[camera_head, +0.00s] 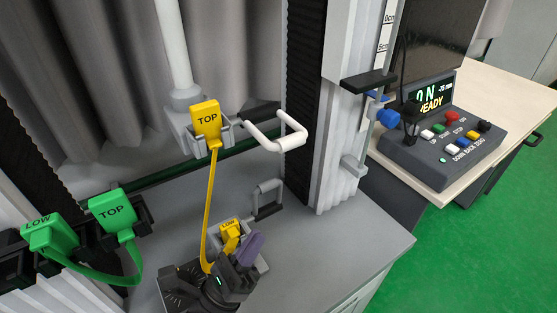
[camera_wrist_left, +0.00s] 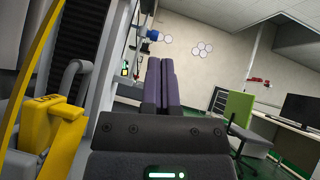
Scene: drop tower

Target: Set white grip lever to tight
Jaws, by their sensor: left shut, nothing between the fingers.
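The white grip lever (camera_head: 285,143) is a U-shaped handle. It sticks out to the right from the upper grey grip (camera_head: 225,135), which holds the yellow TOP block (camera_head: 207,119). My left gripper (camera_head: 254,240) has purple fingers pressed together and empty. It is low down, beside the yellow LOW block (camera_head: 230,230) and well below the white lever. In the left wrist view, the shut fingers (camera_wrist_left: 160,80) point away, with a yellow block (camera_wrist_left: 65,125) at left. A grey lever (camera_head: 267,197) stands at the lower grip, right behind my gripper. My right gripper is not in view.
A yellow strap (camera_head: 210,195) hangs between the two yellow blocks. Green TOP (camera_head: 112,211) and LOW (camera_head: 50,235) blocks sit in a black rack at left. A white column (camera_head: 335,130) with a blue knob (camera_head: 388,118) stands right. Beyond is a control box (camera_head: 440,150) reading READY.

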